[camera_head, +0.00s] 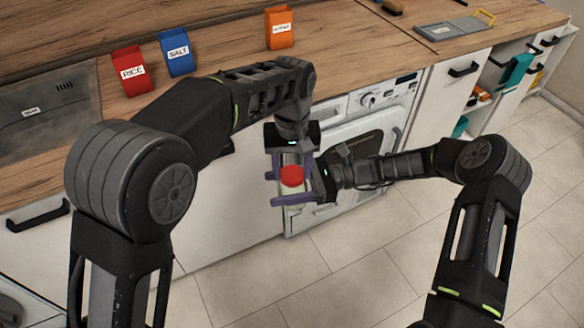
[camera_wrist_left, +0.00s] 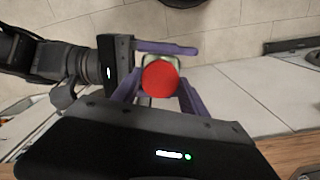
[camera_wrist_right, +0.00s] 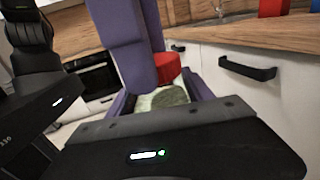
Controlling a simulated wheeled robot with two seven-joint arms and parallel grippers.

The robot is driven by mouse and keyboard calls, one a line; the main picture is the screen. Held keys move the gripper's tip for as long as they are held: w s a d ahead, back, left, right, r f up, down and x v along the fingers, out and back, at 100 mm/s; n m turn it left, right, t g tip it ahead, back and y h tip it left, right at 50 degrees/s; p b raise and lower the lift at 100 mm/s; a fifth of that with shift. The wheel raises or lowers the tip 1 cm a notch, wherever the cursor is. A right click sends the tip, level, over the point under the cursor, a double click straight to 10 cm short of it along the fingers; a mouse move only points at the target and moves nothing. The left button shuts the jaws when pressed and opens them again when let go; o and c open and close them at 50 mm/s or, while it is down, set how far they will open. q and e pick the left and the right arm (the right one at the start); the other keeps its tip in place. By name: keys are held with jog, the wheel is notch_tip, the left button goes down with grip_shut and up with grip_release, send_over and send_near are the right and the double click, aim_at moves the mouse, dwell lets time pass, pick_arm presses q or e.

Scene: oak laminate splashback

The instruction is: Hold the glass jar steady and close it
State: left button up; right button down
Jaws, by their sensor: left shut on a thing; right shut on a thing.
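The red lid (camera_head: 291,176) is between the fingers of my left gripper (camera_head: 290,168), which reaches down from above and is shut on it. The lid also shows as a round red disc in the left wrist view (camera_wrist_left: 160,79). The glass jar (camera_wrist_right: 170,97) is pale with greenish contents. It is between the fingers of my right gripper (camera_wrist_right: 160,100), which comes in from the right side and is shut on it. The lid is over the jar's mouth, touching or very close; I cannot tell whether it is seated. Left fingers hide part of lid and jar.
A red rice packet (camera_head: 131,72), a blue salt packet (camera_head: 177,54) and an orange packet (camera_head: 279,28) stand on the wooden counter (camera_head: 225,62). The floor below is clear.

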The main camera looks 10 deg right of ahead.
pick_arm(q)
jog(key=m, duration=0.6)
jog(key=shift+m, duration=0.4)
jog(key=o, duration=1.5)
jog(key=shift+o, duration=0.2)
jog(key=shift+r, duration=2.25)
jog(key=shift+c, duration=0.4)
